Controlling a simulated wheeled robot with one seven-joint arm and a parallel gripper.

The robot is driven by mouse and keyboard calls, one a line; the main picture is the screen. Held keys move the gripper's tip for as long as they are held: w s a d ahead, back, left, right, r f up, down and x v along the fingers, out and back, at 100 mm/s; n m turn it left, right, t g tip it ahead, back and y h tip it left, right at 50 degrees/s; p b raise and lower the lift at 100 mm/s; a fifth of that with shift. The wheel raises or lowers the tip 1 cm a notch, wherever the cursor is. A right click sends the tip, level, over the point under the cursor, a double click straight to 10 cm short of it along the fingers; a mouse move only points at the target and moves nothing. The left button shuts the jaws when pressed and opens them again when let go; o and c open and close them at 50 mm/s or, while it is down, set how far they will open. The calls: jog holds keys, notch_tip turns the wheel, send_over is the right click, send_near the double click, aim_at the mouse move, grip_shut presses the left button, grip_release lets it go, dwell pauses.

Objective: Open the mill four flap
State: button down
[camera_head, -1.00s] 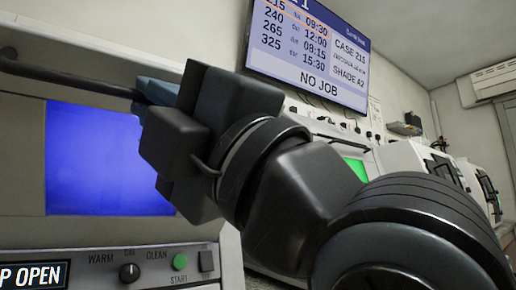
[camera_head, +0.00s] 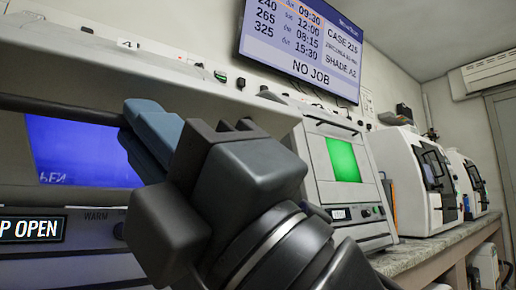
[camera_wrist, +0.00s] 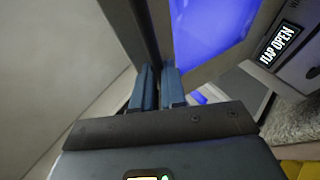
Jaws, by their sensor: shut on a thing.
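The near mill at left has a blue-lit window (camera_head: 75,150) and a display (camera_head: 32,228) whose visible letters end in "P OPEN". In the wrist view the display (camera_wrist: 281,43) reads "FLAP OPEN". A dark horizontal bar (camera_head: 60,108) crosses the mill front above the window and runs to my gripper (camera_head: 142,118). In the wrist view my gripper (camera_wrist: 158,85) has its two blue-grey fingers close together at a dark bar (camera_wrist: 142,28), apparently the flap's handle. The fingers hide the contact. My wrist covers the right part of the mill front.
A mill with a green screen (camera_head: 343,160) stands to the right, then white machines (camera_head: 405,165) along the stone-like worktop (camera_head: 420,255). A wall monitor (camera_head: 300,45) reads "NO JOB". A tag (camera_head: 127,43) sits above the near mill.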

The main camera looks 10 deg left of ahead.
jog(key=shift+w+a+f, duration=0.35)
jog(key=shift+a+f, duration=0.1)
jog(key=shift+f, duration=0.05)
jog(key=c, duration=1.2)
grip_release()
jog(key=shift+a, duration=0.1)
jog(key=shift+r, duration=0.1)
jog(key=shift+r, duration=0.1)
jog(key=shift+d, duration=0.2)
jog(key=shift+v, duration=3.9)
jog(key=shift+s, duration=0.1)
